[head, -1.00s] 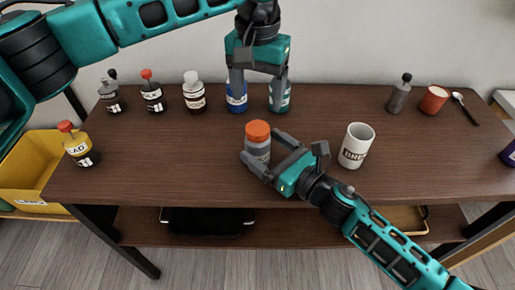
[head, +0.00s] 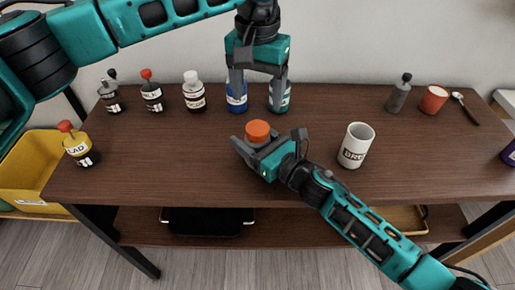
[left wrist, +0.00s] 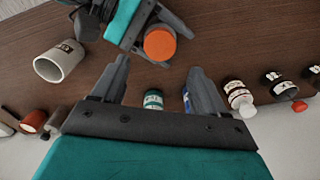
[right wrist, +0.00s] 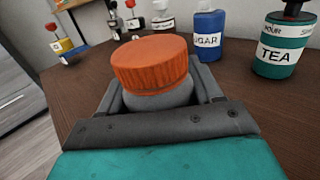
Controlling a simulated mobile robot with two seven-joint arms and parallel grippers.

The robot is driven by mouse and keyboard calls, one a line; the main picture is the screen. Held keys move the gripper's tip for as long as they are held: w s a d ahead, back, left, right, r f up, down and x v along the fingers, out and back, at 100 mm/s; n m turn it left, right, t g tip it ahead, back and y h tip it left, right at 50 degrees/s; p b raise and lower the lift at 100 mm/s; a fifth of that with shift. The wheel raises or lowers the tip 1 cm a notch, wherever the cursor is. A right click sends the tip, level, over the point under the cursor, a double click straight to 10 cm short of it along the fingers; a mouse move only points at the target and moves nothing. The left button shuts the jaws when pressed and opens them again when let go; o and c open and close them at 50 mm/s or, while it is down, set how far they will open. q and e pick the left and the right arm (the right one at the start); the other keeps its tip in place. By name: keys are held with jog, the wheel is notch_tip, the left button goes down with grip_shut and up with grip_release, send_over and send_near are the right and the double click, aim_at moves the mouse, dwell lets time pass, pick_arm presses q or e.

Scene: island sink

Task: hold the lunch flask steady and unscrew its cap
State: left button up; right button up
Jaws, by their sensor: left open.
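The lunch flask, a grey jar with an orange cap (head: 257,131), stands upright on the table. The cap is on it. My right gripper (head: 251,147) is low at the flask, with one finger on either side of its body. The right wrist view shows the cap (right wrist: 151,64) above these fingers; whether they press on the body is hidden. My left gripper (head: 258,86) is open and empty, pointing down above the back of the table, behind the flask. The left wrist view shows the cap (left wrist: 160,43) beyond its fingertips.
A white mug (head: 355,146) stands right of the flask, near my right arm. A blue bottle (head: 237,99) and a teal bottle (head: 279,98) stand behind my left fingers. More bottles line the back left.

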aim_at(258, 128)
grip_shut()
pick_arm(q)
jog(key=shift+f, duration=4)
